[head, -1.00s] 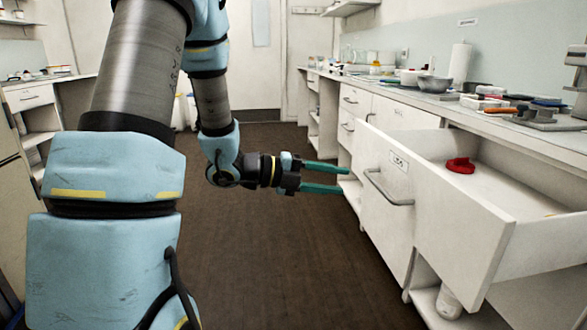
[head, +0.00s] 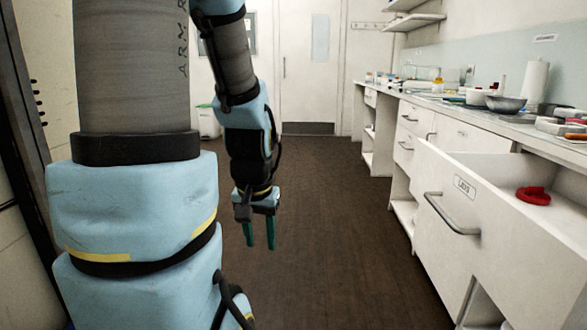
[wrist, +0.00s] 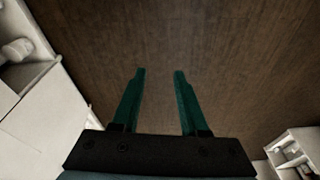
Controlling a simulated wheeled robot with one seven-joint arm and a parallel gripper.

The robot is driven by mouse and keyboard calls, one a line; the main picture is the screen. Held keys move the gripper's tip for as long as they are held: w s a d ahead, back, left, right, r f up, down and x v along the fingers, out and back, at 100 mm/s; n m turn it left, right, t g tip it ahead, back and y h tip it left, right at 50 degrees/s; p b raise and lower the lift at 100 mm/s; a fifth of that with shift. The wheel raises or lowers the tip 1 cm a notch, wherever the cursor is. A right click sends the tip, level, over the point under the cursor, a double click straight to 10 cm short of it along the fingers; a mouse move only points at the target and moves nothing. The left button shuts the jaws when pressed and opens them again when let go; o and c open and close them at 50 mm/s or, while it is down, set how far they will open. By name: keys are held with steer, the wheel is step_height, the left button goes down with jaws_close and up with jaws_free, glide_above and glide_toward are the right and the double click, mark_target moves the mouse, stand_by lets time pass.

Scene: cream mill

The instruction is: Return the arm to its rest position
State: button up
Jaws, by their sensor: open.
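My gripper (head: 260,234) hangs at the end of my blue and grey arm in the head view, its two green fingers pointing down over the brown floor. The fingers are apart with nothing between them. In the wrist view my gripper (wrist: 159,75) also shows open and empty, with only floor beyond the fingertips. It is clear of the cabinets on the right.
A drawer (head: 465,183) stands pulled open at the right, with a red object (head: 533,196) inside. The counter (head: 520,122) behind it holds a metal bowl (head: 506,104) and a paper roll (head: 535,82). The floor (head: 330,220) between is clear.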

step_height(320, 180, up, 21)
steer(key=s+n+p, duration=0.1)
steer(key=p, duration=2)
steer(key=shift+s+g, duration=0.3)
steer(key=shift+o, duration=0.3)
